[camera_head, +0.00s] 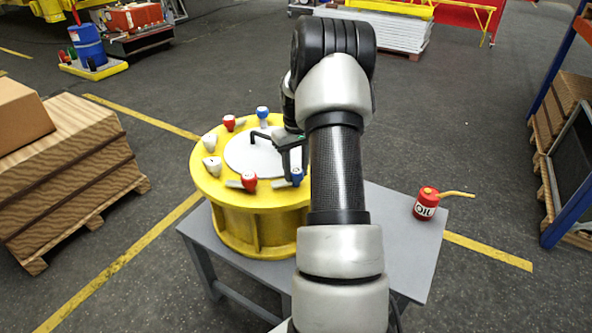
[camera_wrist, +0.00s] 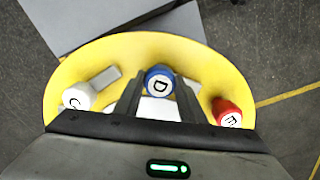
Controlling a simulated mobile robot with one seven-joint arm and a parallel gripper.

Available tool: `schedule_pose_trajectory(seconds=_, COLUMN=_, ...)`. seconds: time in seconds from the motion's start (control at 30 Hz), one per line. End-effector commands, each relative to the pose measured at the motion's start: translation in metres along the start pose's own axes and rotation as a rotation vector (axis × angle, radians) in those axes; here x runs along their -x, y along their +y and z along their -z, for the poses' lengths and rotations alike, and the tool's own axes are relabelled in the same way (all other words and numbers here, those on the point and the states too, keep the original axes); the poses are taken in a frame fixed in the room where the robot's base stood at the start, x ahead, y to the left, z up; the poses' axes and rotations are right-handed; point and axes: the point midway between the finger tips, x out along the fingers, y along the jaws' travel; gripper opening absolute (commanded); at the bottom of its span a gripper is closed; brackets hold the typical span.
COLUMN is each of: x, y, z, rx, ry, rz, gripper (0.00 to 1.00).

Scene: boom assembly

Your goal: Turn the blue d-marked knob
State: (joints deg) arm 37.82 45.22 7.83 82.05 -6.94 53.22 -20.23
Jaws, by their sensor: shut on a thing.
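The blue knob marked D (camera_wrist: 159,80) sits on the rim of a round yellow drum (camera_head: 250,196), with its letter facing the wrist camera. In the head view the blue knob (camera_head: 297,176) shows at the front of the rim, beside my arm. My gripper (camera_wrist: 159,84) has one finger on each side of this knob and is shut on it. In the head view my gripper (camera_head: 297,163) reaches down to it, partly hidden by my arm. The handle at the knob's base is mostly hidden.
A white knob C (camera_wrist: 78,97) and a red knob E (camera_wrist: 226,112) flank it. The drum stands on a grey table (camera_head: 400,235) with a red oil can (camera_head: 427,204).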

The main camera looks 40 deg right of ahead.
Motion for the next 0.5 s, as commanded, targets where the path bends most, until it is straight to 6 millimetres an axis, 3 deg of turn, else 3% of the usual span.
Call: schedule_pose_trajectory(seconds=0.5, x=0.0011, y=0.0001, z=0.0009, rx=0.231, ry=0.003, rz=0.0, gripper=0.14)
